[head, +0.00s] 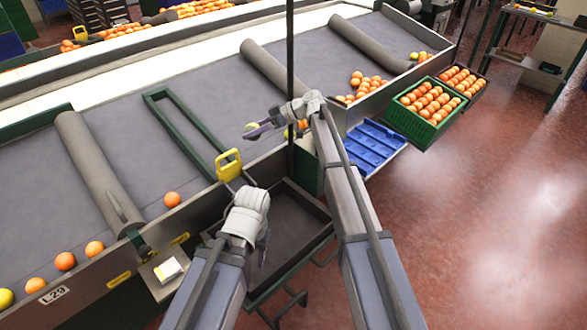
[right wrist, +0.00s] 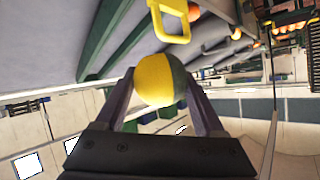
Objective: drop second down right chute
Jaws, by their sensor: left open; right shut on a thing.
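My right gripper (head: 262,130) is shut on a fruit (right wrist: 160,80), half yellow and half dark green, between its fingers in the right wrist view. In the head view it hangs over the sorting table, near a green frame (head: 160,95) and a yellow handle (head: 229,165); the handle also shows in the right wrist view (right wrist: 172,22). My left gripper (head: 262,240) is lower, open and empty, over the left side of a dark open tray (head: 290,225). I cannot tell for sure which opening is the right chute.
Oranges (head: 65,261) and a yellow-green fruit (head: 6,298) lie along the table's front edge at left. More oranges (head: 370,85) lie at right. A blue crate (head: 365,150) and a green crate (head: 410,128) of oranges stand at right. Grey rollers (head: 95,165) cross the table.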

